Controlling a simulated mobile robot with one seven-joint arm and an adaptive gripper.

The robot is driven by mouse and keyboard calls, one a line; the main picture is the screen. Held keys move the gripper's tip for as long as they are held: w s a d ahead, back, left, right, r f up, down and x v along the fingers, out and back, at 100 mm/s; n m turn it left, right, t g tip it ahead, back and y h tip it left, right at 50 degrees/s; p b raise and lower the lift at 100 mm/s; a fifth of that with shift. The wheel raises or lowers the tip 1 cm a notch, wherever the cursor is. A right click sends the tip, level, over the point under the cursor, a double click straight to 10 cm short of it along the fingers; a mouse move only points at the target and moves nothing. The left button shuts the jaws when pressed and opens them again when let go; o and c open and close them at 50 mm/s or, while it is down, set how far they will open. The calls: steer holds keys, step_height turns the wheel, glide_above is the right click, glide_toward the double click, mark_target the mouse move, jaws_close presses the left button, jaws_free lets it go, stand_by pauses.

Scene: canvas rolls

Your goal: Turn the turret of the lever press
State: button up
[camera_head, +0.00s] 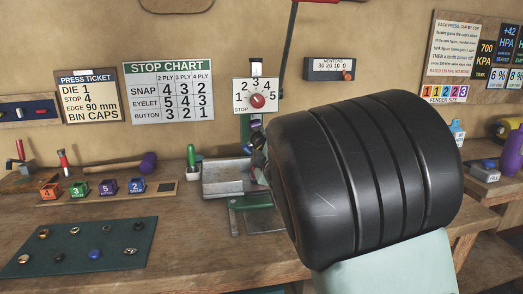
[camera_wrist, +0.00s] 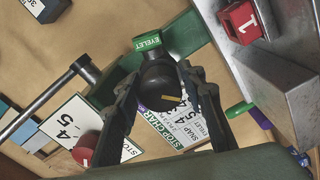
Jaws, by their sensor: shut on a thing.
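The lever press stands at the back of the bench in the head view, with its green column (camera_head: 245,130), dark lever (camera_head: 289,45) and white stop plate (camera_head: 242,88) with a red knob. Its turret, a dark rounded piece (camera_wrist: 158,78), shows in the wrist view with a green EYELET tag (camera_wrist: 147,41) beyond it. My gripper (camera_wrist: 160,90) is shut on the turret, one finger on each side. In the head view my large black arm link hides most of the gripper and the press's right side. The turret's other faces are hidden.
A grey metal tray (camera_head: 222,190) sits at the press's front left. A stop chart (camera_head: 168,92) and press ticket (camera_head: 89,98) hang on the wall. Coloured numbered blocks (camera_head: 79,190), a mallet (camera_head: 120,163) and a dark green mat (camera_head: 130,233) with small parts lie to the left.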

steer(key=n+b, duration=0.2)
steer(key=n, duration=0.2)
steer(key=shift+n, duration=0.3)
steer(key=n+b, duration=0.1)
steer(key=n, duration=0.1)
steer(key=n+b, duration=0.1)
steer(key=n, duration=0.1)
steer(key=shift+r+n, duration=0.2)
steer(key=shift+n, duration=0.1)
steer(key=o, duration=1)
steer(key=v, duration=1.2)
